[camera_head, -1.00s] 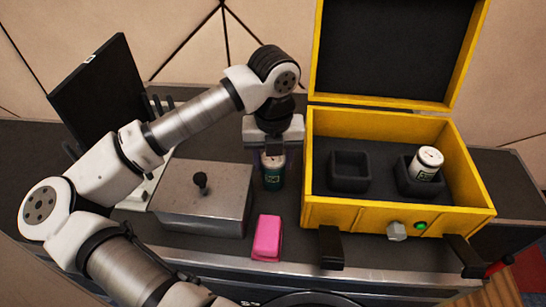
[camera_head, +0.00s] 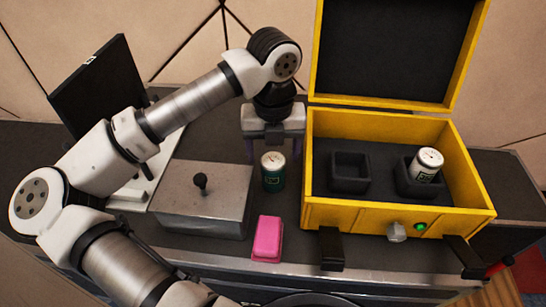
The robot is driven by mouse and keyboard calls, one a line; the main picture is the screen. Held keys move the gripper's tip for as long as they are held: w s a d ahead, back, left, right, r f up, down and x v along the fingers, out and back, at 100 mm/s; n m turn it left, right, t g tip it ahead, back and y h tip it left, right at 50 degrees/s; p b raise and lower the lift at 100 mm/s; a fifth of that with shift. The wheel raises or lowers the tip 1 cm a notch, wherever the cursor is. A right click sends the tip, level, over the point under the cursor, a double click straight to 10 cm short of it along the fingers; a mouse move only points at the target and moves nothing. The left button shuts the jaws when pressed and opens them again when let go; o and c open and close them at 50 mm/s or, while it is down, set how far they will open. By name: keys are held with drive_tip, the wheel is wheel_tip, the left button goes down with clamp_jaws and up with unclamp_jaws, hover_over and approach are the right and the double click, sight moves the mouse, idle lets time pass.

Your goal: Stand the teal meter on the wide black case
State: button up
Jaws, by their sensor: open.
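The teal meter (camera_head: 273,172) is a short dark teal can with a pale dial on top. It stands upright on the dark top of the long case (camera_head: 390,268), which looks like the wide black case, between the metal box and the yellow case. My gripper (camera_head: 273,150) is open and empty, just above and behind the meter.
An open yellow case (camera_head: 400,215) at right has two black holders; a white meter (camera_head: 426,163) leans in the right one, and the left holder (camera_head: 350,172) is empty. A metal box (camera_head: 205,200) with a black knob and a pink block (camera_head: 267,238) are close by. A black panel (camera_head: 98,85) stands at left.

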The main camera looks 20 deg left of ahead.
wheel_tip(320, 180, up, 9)
idle(0.3)
idle(0.4)
